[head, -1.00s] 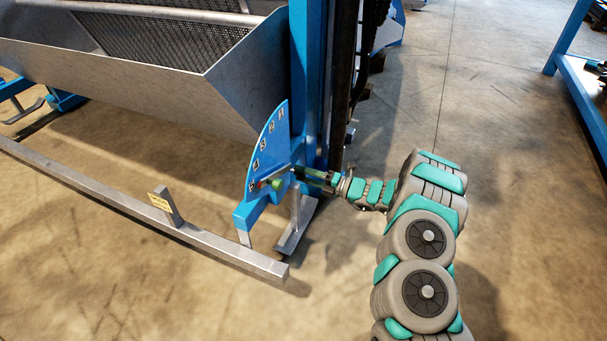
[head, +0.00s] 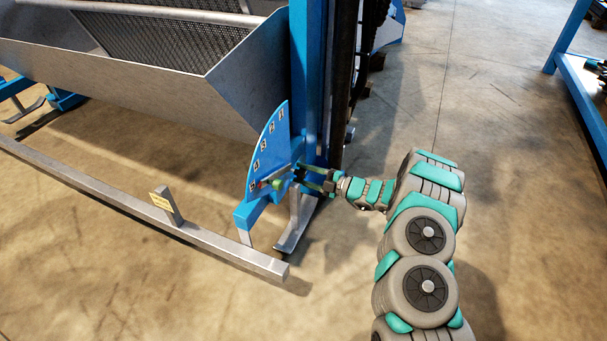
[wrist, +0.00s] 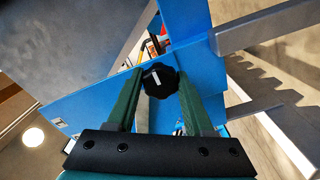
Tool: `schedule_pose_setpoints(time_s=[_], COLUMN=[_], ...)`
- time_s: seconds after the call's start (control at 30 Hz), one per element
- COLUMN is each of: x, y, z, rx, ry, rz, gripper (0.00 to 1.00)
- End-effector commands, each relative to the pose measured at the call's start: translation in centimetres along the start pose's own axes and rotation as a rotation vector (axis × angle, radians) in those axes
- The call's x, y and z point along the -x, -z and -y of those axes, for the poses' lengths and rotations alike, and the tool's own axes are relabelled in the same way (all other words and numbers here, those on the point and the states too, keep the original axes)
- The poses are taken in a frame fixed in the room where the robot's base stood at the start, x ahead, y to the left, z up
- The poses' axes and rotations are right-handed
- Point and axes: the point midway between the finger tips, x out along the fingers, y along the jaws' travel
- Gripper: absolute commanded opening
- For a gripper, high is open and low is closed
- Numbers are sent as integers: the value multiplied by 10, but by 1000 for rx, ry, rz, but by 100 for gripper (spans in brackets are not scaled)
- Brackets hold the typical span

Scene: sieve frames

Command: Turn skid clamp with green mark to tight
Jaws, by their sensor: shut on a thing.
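A black lobed knob (wrist: 159,79) with a white line on its face sits against a blue plate (wrist: 95,103) in the wrist view. The two dark green fingers of my gripper (wrist: 160,74) are on its left and right sides, shut on it. The white line stands close to upright, tilted slightly. In the head view my gripper (head: 302,176) reaches in from the right to the blue frame, beside the numbered quadrant plate (head: 268,150). The fingers hide the knob there. A green round part (head: 277,184) shows on the quadrant. I cannot make out a green mark by the held knob.
A metal trough (head: 150,85) and a blue post (head: 308,70) stand behind the quadrant. A blue table (head: 585,95) is at far right. The floor between it and my arm is clear.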

Motion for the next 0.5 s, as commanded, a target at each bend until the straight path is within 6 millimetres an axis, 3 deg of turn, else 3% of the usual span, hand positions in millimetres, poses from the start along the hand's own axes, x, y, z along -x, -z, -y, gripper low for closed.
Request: schedule_pose_setpoints(time_s=[0.47,0.5], x=[0,0], y=[-1,-1], z=[0,0], rx=[-16,-16], ry=[-1,-1], rz=[4,4], gripper=[0,53])
